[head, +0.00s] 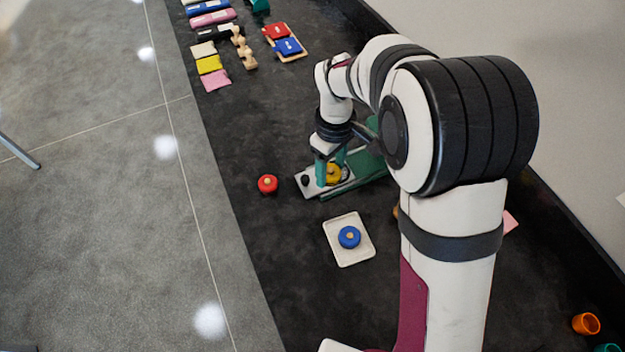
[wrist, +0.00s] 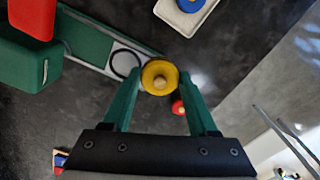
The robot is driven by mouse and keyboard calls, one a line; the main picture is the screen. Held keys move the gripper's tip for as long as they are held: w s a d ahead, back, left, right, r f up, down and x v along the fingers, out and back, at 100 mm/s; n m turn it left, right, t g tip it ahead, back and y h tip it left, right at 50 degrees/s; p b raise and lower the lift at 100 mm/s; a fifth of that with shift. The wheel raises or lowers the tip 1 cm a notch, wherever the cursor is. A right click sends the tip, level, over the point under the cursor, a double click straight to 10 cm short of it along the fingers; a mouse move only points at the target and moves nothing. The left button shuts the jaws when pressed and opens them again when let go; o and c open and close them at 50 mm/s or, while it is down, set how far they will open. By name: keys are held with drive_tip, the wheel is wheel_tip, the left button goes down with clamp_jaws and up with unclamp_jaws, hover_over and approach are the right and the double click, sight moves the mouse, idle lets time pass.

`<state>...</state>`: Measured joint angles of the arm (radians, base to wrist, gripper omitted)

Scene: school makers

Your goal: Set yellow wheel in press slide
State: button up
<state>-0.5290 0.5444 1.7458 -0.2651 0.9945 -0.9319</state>
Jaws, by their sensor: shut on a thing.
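The yellow wheel (wrist: 159,77), with a pale wooden hub, is between the green fingertips of my gripper (wrist: 160,84), which is shut on it. In the head view the wheel (head: 334,177) shows between the fingers of my gripper (head: 332,172), over the pale press slide (head: 311,187). The slide (wrist: 113,45) has a dark ring (wrist: 127,64) that shows uncovered, just left of the wheel in the wrist view. I cannot tell the height of the wheel above the slide. The green press base (head: 364,183) is partly hidden behind my arm.
A red wheel (head: 268,184) lies left of the slide. A white tray (head: 351,259) with a blue wheel (head: 349,237) is in front of it. Colored blocks (head: 209,64) and a wooden tray (head: 294,55) are at the back. The press's red block (wrist: 30,17) stands at the wrist view's upper left.

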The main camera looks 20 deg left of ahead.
drive_tip(key=shift+w+a+f, duration=0.15)
drive_tip(key=shift+w+f, duration=3.65)
drive_tip(key=shift+f, duration=0.05)
drive_tip(key=shift+f, duration=0.35)
drive_tip(key=o, duration=1.1)
drive_tip(key=shift+r, duration=5.45)
